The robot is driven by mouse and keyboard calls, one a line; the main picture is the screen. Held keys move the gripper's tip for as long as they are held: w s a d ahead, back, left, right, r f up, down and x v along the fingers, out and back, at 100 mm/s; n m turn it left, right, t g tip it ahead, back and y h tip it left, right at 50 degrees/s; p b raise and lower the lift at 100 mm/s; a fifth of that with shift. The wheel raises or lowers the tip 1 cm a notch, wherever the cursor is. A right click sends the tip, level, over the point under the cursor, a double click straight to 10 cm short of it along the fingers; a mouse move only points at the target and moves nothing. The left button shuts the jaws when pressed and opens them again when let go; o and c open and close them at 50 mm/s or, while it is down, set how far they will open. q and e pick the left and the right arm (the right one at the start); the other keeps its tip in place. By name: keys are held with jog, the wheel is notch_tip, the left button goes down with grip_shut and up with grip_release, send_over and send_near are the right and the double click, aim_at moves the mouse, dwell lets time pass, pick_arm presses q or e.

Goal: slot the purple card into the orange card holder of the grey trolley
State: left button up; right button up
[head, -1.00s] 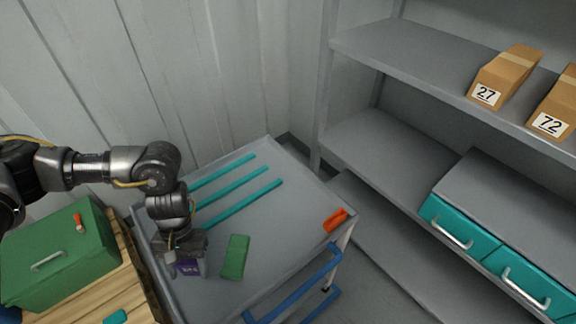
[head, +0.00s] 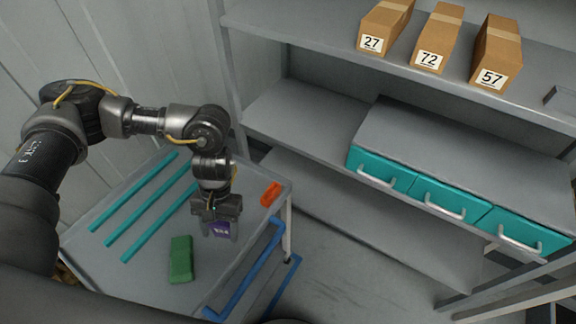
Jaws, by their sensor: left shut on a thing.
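The purple card (head: 221,229) is held by my left gripper (head: 217,228), which is shut on it and points down over the grey trolley (head: 150,274). The card hangs below the jaws, partly hidden by the fingers. The orange card holder (head: 270,194) sits at the right corner of the trolley's top, to the right of and a little above the card in the picture. Card and holder are apart. My right gripper is not in view.
A green block (head: 181,259) and several teal strips (head: 147,207) lie on the trolley top. The trolley has a blue handle (head: 245,272). A grey shelf (head: 330,140) with teal drawers (head: 448,200) and numbered cardboard boxes (head: 438,42) stands at the right.

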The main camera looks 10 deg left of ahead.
pick_arm(q)
jog(key=shift+d, duration=0.1)
jog(key=m, duration=0.1)
jog(key=w+m+y, duration=0.1)
jog(key=shift+d+f+m, duration=0.1)
jog(key=shift+d+m, duration=0.15)
jog(key=shift+m, duration=0.05)
jog(key=w+d+r+n+t+h+b, duration=0.1)
jog(key=w+d+n, duration=0.3)
jog(key=w+n, duration=0.4)
jog(key=w+d+r+n+t+h+b, duration=0.1)
jog(key=w+d+r+n+h+b, duration=0.2)
jog(key=w+n, duration=0.5)
jog(key=shift+w+d+t+h+b, duration=0.4)
jog(key=shift+w+d+h+b, duration=0.2)
jog(key=shift+w+d+b, duration=0.2)
